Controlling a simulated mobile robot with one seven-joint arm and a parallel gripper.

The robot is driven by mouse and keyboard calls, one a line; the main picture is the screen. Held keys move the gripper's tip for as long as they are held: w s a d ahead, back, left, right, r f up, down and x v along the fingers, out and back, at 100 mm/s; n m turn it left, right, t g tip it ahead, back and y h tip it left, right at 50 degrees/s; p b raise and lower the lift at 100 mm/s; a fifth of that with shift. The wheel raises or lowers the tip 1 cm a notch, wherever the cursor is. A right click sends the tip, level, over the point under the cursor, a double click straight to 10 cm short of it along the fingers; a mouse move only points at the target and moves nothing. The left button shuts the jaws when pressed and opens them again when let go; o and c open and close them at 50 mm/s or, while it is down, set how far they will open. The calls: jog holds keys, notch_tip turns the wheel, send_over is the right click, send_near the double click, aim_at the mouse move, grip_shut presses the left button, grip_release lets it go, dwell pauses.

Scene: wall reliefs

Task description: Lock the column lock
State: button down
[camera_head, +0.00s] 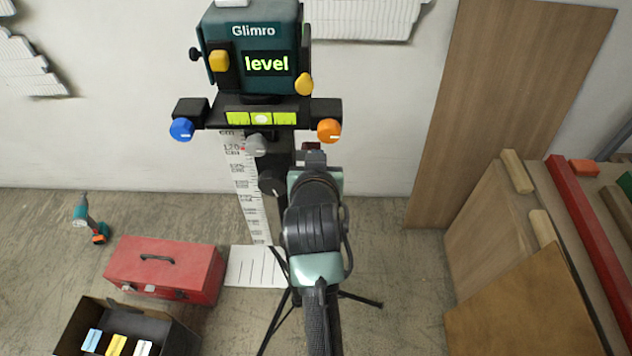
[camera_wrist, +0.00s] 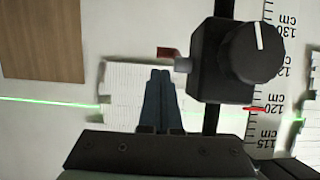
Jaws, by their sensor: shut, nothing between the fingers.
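The green-and-black Glimro level (camera_head: 253,48) stands on a tripod column and its screen reads "level". A black knob (camera_head: 270,183) sits on the column; a black knob with a white mark also shows in the wrist view (camera_wrist: 252,52). A small red tab (camera_wrist: 167,52) sticks out beside the dark column (camera_wrist: 208,120) in the wrist view. I cannot tell which part is the column lock. My gripper (camera_head: 313,157) is by the column, right of the black knob. In the wrist view its fingers (camera_wrist: 160,82) are shut and empty, beside the column and below the red tab.
A blue knob (camera_head: 182,129), a grey knob (camera_head: 256,145) and an orange knob (camera_head: 329,130) sit under the level. A measuring scale (camera_head: 247,185) stands beside the column. A red toolbox (camera_head: 165,268) lies left; wooden boards (camera_head: 515,270) stand right.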

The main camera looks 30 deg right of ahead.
jog(key=s+a, duration=0.3)
jog(key=s, duration=0.2)
jog(key=shift+s+a, duration=0.2)
jog(key=shift+a, duration=0.2)
